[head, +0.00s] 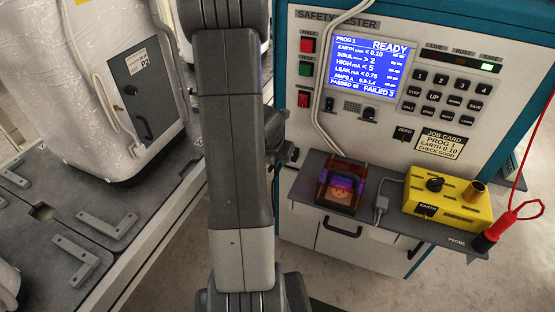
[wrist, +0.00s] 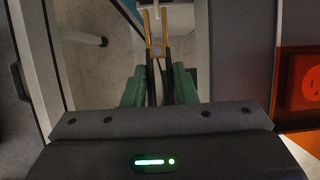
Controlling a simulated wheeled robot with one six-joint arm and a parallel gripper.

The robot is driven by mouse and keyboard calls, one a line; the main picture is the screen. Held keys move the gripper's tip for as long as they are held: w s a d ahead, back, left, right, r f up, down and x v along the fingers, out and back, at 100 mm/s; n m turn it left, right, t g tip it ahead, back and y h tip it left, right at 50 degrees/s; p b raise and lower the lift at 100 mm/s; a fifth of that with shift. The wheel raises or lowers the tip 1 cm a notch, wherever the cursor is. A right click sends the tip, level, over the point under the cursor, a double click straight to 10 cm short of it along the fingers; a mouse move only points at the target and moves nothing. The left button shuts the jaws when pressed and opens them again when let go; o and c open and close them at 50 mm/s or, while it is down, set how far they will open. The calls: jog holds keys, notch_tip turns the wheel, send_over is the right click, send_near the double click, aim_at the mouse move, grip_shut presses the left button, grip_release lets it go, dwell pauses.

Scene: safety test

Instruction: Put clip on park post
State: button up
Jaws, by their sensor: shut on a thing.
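My gripper (wrist: 160,84) has green finger pads shut on a clip (wrist: 155,50) in the wrist view. The clip has black handles between the pads and brass-coloured jaws pointing away from the gripper. In the head view my arm hides most of the gripper, and I cannot make out the clip there. A short brass post (head: 475,190) stands upright on the right of a yellow box (head: 450,212) marked EARTH, on the tester's shelf. No label reading "park" is legible. The clip is not on this post.
A red socket unit (head: 340,187) sits on the shelf left of the yellow box; it also shows in the wrist view (wrist: 302,82). A black knob (head: 435,184) stands beside the post. A red-handled probe (head: 492,235) is at the right. The safety tester panel (head: 370,70) rises behind.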

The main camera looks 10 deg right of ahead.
jog(key=shift+w+d+f+b, duration=0.3)
jog(key=shift+w+f+b, duration=0.1)
jog(key=shift+f, duration=0.25)
jog(key=shift+w+d+f+b, duration=0.25)
jog(key=shift+w+f+b, duration=0.15)
jog(key=shift+f, duration=0.3)
jog(key=shift+w+d+f+b, duration=0.35)
jog(key=shift+w+f, duration=0.1)
jog(key=shift+f, duration=0.2)
jog(key=shift+r, duration=0.2)
jog(key=shift+f, duration=0.15)
jog(key=shift+f+b, duration=0.6)
jog(key=shift+f, duration=0.2)
jog(key=shift+f, duration=0.25)
jog(key=shift+f+b, duration=0.45)
jog(key=shift+b, duration=0.25)
dwell(0.5)
jog(key=o, duration=0.9)
jog(key=shift+r, duration=0.1)
